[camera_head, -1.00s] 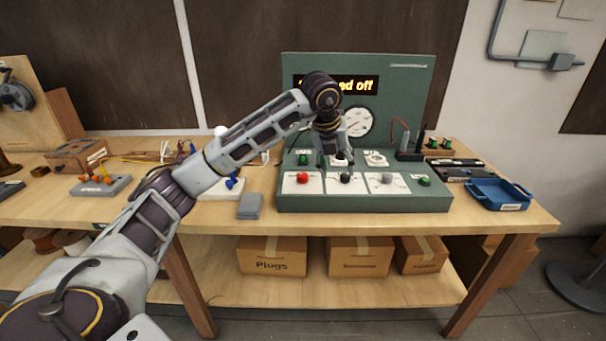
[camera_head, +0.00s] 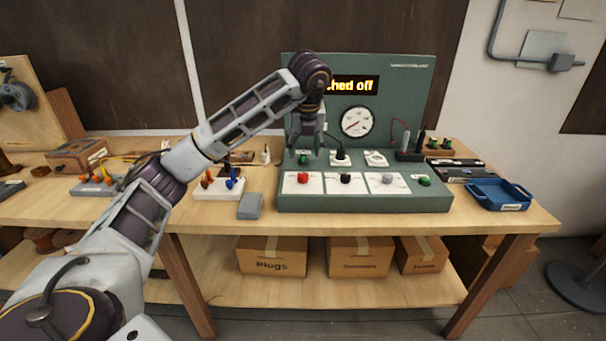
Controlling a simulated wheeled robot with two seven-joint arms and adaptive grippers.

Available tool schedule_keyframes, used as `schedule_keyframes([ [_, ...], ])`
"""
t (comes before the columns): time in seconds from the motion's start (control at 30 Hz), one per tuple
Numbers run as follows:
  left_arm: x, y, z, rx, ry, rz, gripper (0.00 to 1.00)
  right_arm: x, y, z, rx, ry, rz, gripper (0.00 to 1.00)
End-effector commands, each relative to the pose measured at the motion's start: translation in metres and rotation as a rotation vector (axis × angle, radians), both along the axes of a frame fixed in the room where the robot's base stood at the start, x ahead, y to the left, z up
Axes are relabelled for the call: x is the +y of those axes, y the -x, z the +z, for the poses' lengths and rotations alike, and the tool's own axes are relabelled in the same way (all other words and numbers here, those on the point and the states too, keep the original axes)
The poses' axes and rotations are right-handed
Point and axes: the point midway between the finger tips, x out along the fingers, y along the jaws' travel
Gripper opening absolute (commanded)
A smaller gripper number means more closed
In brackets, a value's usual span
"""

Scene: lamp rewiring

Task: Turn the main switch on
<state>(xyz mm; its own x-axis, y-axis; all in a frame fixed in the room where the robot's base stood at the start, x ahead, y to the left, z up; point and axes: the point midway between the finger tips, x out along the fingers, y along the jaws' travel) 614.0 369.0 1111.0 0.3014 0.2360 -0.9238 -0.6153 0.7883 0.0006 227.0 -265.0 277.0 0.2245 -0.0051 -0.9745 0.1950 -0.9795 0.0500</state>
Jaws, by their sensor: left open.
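The green test panel (camera_head: 365,202) stands on the workbench, and its display (camera_head: 352,85) shows orange text ending in "ched off". A small green knob (camera_head: 304,159) sits at the panel's upper left, and another green knob (camera_head: 425,181) at its lower right. I cannot read which one is labelled the main switch. My left gripper (camera_head: 304,150) is open and points down at the upper-left green knob, partly covering the panel behind it. I cannot tell whether it touches the knob. My right gripper is not in view.
Red (camera_head: 303,178), black (camera_head: 345,179) and grey (camera_head: 387,179) knobs line the panel's front. A black plug (camera_head: 341,158) with a cord stands right of my gripper, below the gauge (camera_head: 357,122). A blue tray (camera_head: 499,194) lies to the right.

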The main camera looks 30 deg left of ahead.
Motion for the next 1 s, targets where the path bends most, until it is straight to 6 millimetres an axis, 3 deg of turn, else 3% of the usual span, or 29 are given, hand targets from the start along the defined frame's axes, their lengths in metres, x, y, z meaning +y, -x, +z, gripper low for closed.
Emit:
schedule_keyframes([
  [1.0,0.029,-0.036,-0.112,0.001,0.001,0.0,0.54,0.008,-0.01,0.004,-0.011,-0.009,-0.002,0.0],
])
